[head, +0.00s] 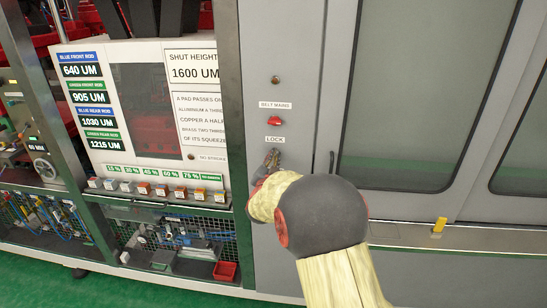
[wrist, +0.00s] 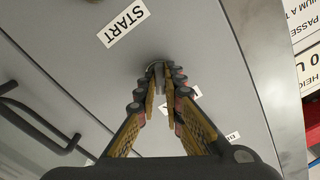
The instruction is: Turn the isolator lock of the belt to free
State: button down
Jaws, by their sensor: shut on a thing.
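The isolator lock is a small grey part on the grey panel, under the "LOCK" label (head: 275,139) in the head view. My gripper (head: 272,157) covers most of it there. In the wrist view, my gripper (wrist: 160,78) reaches the panel and its two ribbed fingers are shut on the isolator lock (wrist: 159,88), with a thin grey part between the tips. Which way the lock is turned cannot be told. Above it in the head view, a red switch (head: 275,121) sits under the "BELT MAINS" label (head: 275,105).
A "START" label (wrist: 124,23) is close to the fingertips in the wrist view. A dark door handle (wrist: 40,130) is at its left.

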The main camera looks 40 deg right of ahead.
jog(key=shift+f+n+p, duration=0.15)
jog(key=shift+n+p, duration=0.2)
jog(key=shift+n, duration=0.95)
jog(key=shift+n+p, duration=0.5)
jog(key=shift+n, duration=0.9)
jog(key=c, duration=1.8)
grip_release()
jog(key=shift+c, duration=0.2)
jog(key=v, duration=1.2)
